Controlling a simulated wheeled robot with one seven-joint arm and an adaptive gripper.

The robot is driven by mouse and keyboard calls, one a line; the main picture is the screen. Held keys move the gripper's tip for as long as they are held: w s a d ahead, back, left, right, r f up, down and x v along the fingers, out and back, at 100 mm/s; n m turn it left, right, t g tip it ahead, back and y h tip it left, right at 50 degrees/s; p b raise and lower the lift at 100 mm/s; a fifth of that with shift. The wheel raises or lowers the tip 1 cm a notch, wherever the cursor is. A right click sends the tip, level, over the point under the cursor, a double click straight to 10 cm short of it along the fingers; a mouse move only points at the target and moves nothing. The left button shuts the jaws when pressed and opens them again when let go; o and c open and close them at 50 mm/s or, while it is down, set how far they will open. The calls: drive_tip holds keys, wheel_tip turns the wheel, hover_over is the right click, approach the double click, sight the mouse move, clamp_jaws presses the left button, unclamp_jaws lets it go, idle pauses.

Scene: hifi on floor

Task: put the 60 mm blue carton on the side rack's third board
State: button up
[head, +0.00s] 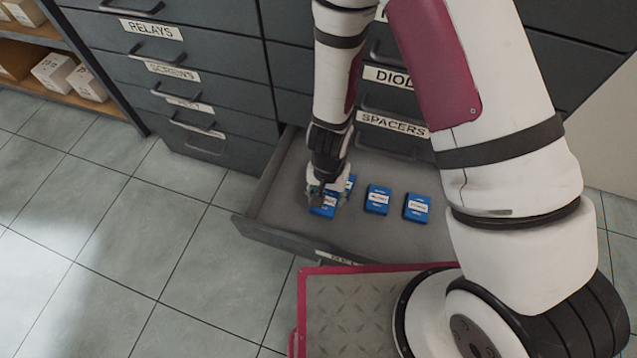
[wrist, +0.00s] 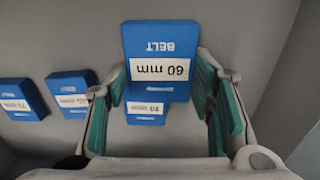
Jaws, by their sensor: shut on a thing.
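The 60 mm blue carton (wrist: 160,40), labelled "BELT 60 mm" upside down in the wrist view, is between my gripper's green fingers (wrist: 160,68). My gripper (head: 326,186) is shut on it inside the open drawer. In the head view the gripper partly covers this carton (head: 322,210). Whether it is clear of the drawer floor I cannot tell. A rack with wooden boards (head: 45,93) stands at the upper left of the head view. Only part of it shows, so I cannot tell which board is the third.
The open drawer (head: 282,190) also holds blue cartons: one (head: 351,183) partly hidden behind the gripper, one (head: 377,200) in the middle and one (head: 417,207) to the right. White boxes (head: 55,72) stand on the rack. Grey cabinets (head: 215,55) line the back. Tiled floor (head: 130,240) is clear at left.

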drive_tip(key=shift+s+d+r, duration=0.1)
drive_tip(key=shift+s+d, duration=0.35)
drive_tip(key=shift+s, duration=0.25)
drive_tip(key=shift+s+d+r, duration=0.1)
drive_tip(key=shift+s+d, duration=0.35)
drive_tip(key=shift+s, duration=0.3)
drive_tip(key=shift+s+d+r, duration=0.1)
drive_tip(key=shift+s+d, duration=0.35)
drive_tip(key=shift+s, duration=0.25)
wheel_tip(320, 180, up, 16)
drive_tip(key=s+p, duration=0.1)
drive_tip(key=p, duration=1.3)
drive_tip(key=shift+s+p, duration=0.35)
drive_tip(key=shift+s+r+p, duration=0.1)
drive_tip(key=shift+r+p, duration=0.3)
drive_tip(key=shift+r, duration=0.05)
